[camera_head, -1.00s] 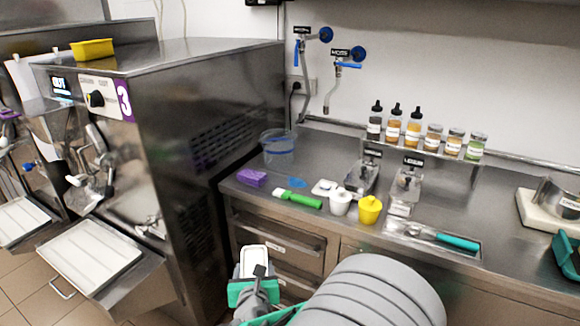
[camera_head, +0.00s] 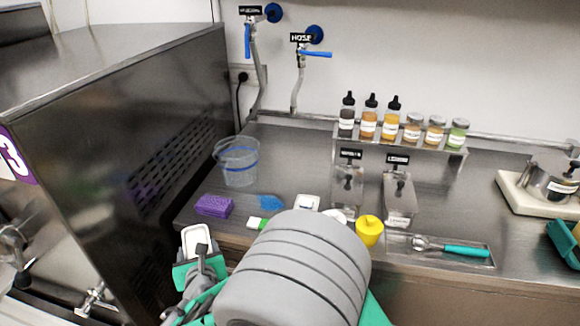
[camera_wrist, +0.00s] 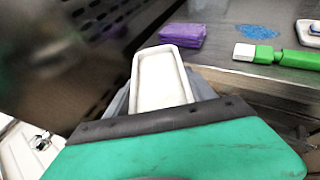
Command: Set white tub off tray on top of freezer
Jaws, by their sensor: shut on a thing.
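My gripper (camera_head: 199,262) is shut on the white tub (camera_head: 196,238), a small rectangular open container. The wrist view shows the tub (camera_wrist: 162,80) beyond the green gripper body, its inside empty as far as I can see. The gripper holds it in the air beside the freezer's dark side panel, in front of the counter edge. The freezer (camera_head: 110,120) is the large steel machine on the left, marked 3; its flat top (camera_head: 90,60) is bare where it shows.
The counter holds a purple sponge (camera_head: 213,206), a clear bucket (camera_head: 238,163), a green-handled brush (camera_head: 256,223), a yellow tub (camera_head: 369,230) and a turquoise-handled scoop (camera_head: 450,249). Bottles and jars stand on a rack (camera_head: 400,140) behind.

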